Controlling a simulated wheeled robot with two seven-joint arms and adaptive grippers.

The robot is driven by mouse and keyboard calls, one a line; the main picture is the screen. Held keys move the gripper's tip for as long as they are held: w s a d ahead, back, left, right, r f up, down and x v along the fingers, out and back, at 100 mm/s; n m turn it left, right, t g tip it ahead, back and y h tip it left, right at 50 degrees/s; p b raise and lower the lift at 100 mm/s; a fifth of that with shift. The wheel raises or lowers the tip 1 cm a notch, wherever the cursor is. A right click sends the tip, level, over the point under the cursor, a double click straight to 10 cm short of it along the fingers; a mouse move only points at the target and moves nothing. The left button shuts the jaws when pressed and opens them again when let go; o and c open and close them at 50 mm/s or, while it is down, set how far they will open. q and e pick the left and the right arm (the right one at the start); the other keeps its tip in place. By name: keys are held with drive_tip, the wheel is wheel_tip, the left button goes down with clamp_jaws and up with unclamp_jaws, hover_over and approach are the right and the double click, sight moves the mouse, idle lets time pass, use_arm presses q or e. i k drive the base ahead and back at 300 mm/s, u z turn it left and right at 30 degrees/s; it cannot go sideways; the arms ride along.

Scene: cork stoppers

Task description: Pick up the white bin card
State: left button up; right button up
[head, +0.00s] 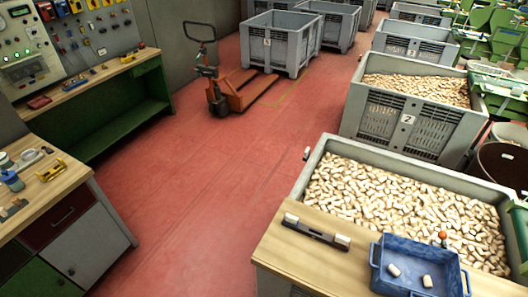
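Small white cards with figures show on the fronts of the grey bins. One marked 2 (408,119) is on the second cork-filled bin, and another card (267,42) is on an empty-looking bin at the back. A further pale card (413,52) is on a bin in the right row. A small pale piece (307,152) sits at the left edge of the nearest bin; I cannot tell whether it is a card. Which card is the bin card is not clear. Neither of my grippers is in view.
The nearest bin (318,160) is full of corks. A wooden board (285,255) before it bears a dark bar (314,231) and a blue tray (391,250) with two corks. An orange pallet truck (216,100) stands behind. The red floor (190,180) is clear between bins and left benches.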

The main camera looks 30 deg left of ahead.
sight(307, 153)
drive_tip(key=u, duration=2.6)
drive_tip(key=i, duration=2.55)
drive_tip(key=z, duration=1.1)
